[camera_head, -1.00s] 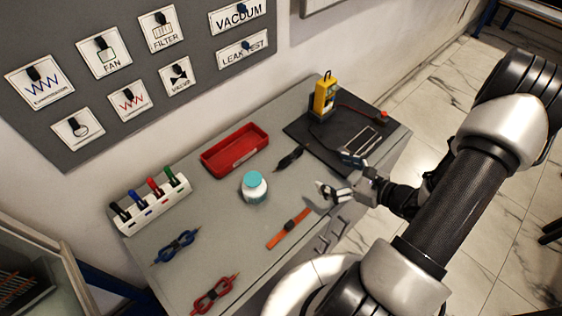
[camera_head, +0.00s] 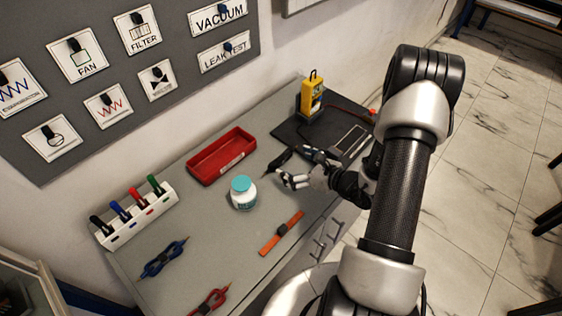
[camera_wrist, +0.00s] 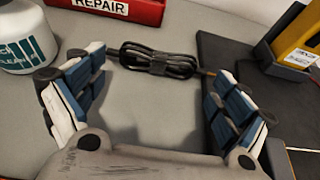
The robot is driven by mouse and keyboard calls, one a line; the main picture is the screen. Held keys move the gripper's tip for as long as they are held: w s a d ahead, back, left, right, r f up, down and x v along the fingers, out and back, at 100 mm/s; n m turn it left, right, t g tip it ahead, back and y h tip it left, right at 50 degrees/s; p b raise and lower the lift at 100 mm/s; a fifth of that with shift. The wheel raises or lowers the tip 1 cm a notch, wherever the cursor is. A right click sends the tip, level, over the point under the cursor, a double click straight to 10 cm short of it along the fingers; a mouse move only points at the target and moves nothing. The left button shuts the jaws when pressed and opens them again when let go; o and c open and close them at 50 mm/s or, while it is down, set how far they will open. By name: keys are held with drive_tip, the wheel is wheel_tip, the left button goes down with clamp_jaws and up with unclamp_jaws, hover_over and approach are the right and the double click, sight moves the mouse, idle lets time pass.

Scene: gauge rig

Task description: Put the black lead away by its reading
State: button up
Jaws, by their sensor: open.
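The black lead (camera_head: 278,161) lies coiled and bound on the grey bench, right of the red bin. In the wrist view the black lead (camera_wrist: 158,61) lies across the gap between my fingertips, a little beyond them. My gripper (camera_head: 290,161) is open and empty, just above the bench on the near side of the lead; its spread fingers also show in the wrist view (camera_wrist: 163,64). The yellow meter (camera_head: 312,98) stands upright on the black mat (camera_head: 288,130); its reading cannot be made out. The red bin (camera_head: 222,158) carries a label reading REPAIR in the wrist view (camera_wrist: 100,6).
A white bottle (camera_head: 243,195) with a teal cap stands left of my gripper. An orange strap (camera_head: 281,234), a blue lead (camera_head: 163,260) and a red lead (camera_head: 212,301) lie nearer. A white rack (camera_head: 138,218) holds several coloured items. Bare bench surrounds the bottle.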

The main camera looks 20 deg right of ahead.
sight(281, 157)
drive_tip(key=x, duration=0.1)
drive_tip(key=b+x, duration=0.1)
drive_tip(key=x, duration=0.2)
drive_tip(key=shift+w+a+r+b, duration=0.2)
drive_tip(key=shift+w+b, duration=0.1)
drive_tip(key=shift+w, duration=0.1)
drive_tip(key=c, duration=0.8)
wheel_tip(281, 157, up, 20)
drive_tip(key=p, duration=0.8)
drive_tip(key=s+a+f+n+g+y, duration=0.1)
drive_tip(key=s+a+n+g+y, duration=0.1)
drive_tip(key=a, duration=0.4)
drive_tip(key=s+a+f+n+g+y, duration=0.1)
drive_tip(key=s+a+n+g+y, duration=0.1)
drive_tip(key=a+n+y, duration=0.2)
drive_tip(key=a, duration=0.3)
drive_tip(key=shift+s+f+n+g+b, duration=0.2)
drive_tip(key=shift+f+n+g+b, duration=0.1)
drive_tip(key=shift+g, duration=0.1)
